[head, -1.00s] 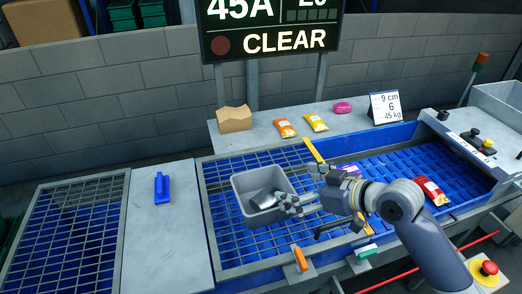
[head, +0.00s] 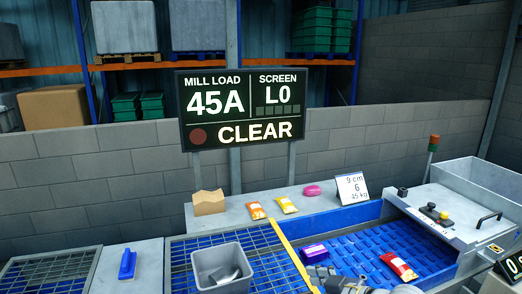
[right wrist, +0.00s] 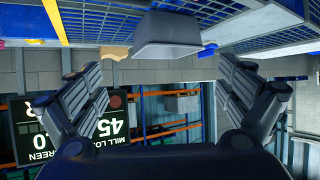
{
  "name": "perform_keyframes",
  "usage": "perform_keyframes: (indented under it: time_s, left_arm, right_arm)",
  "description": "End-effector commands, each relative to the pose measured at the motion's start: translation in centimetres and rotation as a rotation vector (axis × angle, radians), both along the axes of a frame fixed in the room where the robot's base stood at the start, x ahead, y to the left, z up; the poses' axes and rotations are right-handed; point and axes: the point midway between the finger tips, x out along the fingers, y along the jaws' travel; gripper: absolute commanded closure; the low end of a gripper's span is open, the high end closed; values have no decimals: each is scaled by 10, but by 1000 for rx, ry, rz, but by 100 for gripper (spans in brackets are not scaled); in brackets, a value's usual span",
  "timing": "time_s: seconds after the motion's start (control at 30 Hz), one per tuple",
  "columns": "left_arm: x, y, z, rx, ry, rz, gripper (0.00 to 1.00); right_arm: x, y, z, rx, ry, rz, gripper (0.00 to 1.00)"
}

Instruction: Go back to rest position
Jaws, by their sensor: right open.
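My right gripper (head: 322,272) is at the bottom edge of the head view, right of the grey bin (head: 207,257), with part of its wrist cut off. In the right wrist view, the right gripper (right wrist: 160,68) has its fingers spread wide with nothing between them. The grey bin also shows there (right wrist: 165,45), beyond the fingers and upside down. The bin stands on the blue grate and holds a dark grey item (head: 229,275). My left gripper is in neither view.
A purple pack (head: 314,252) and a red pack (head: 399,267) lie on the blue belt (head: 365,250) near my right gripper.

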Motion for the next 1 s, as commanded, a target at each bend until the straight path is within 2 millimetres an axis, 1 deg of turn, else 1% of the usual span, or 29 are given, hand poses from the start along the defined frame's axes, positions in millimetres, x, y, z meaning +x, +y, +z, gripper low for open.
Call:
perform_keyframes:
  time_s: [0.03, 0.1, 0.23, 0.37, 0.57, 0.67, 0.7, 0.77, 0.8, 0.9, 1.0]
  left_arm:
    - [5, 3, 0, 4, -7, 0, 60]
    - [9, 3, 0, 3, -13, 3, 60]
    - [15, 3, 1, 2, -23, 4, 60]
    - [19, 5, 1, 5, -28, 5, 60]
    - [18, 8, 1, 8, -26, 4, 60]
    - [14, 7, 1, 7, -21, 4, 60]
    - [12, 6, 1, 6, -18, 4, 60]
    - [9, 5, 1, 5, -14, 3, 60]
    - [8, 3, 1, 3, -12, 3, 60]
    - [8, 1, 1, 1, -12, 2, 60]
    - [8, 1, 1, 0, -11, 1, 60]
  right_arm:
    - [-6, 2, -9, -3, 17, -4, 4]
    - [-12, 1, -16, -12, 31, -13, 4]
    - [-23, 0, -33, -32, 60, -35, 4]
    - [-39, -4, -53, -56, 101, -65, 4]
    - [-73, -14, -90, -105, 189, -141, 4]
    - [-101, -26, -115, -142, 259, -207, 4]
    - [-115, -32, -126, -163, 295, -242, 4]
    - [-137, -44, -141, -192, 350, -299, 4]
    - [-151, -52, -150, -214, 384, -336, 4]
    - [-183, -71, -166, -261, 461, -422, 4]
    - [-213, -89, -177, -305, 530, -497, 4]
